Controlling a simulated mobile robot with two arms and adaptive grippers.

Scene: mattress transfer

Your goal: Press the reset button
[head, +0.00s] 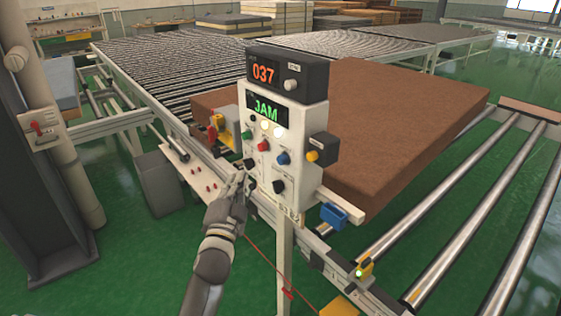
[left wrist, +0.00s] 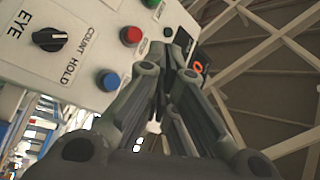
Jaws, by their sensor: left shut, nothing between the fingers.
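The control box (head: 262,165) stands on a white post and carries a green button (head: 250,134), a red button (head: 263,146), a blue button (head: 283,158) and black knobs. I cannot read which button is labelled reset. My left gripper (head: 243,180) is shut and empty at the box's lower left. In the left wrist view, the fingertips (left wrist: 178,42) are near a small black control (left wrist: 168,32); I cannot tell whether they touch it. The red button (left wrist: 131,35) and blue button (left wrist: 108,80) are to their left. My right gripper is not in view.
A display (head: 266,111) reads JAM in green, below a counter (head: 264,75) reading 037. A yellow button (head: 312,156) sits on a side box. A brown mattress (head: 400,120) lies on the conveyor behind. Bare rollers (head: 490,190) are at right.

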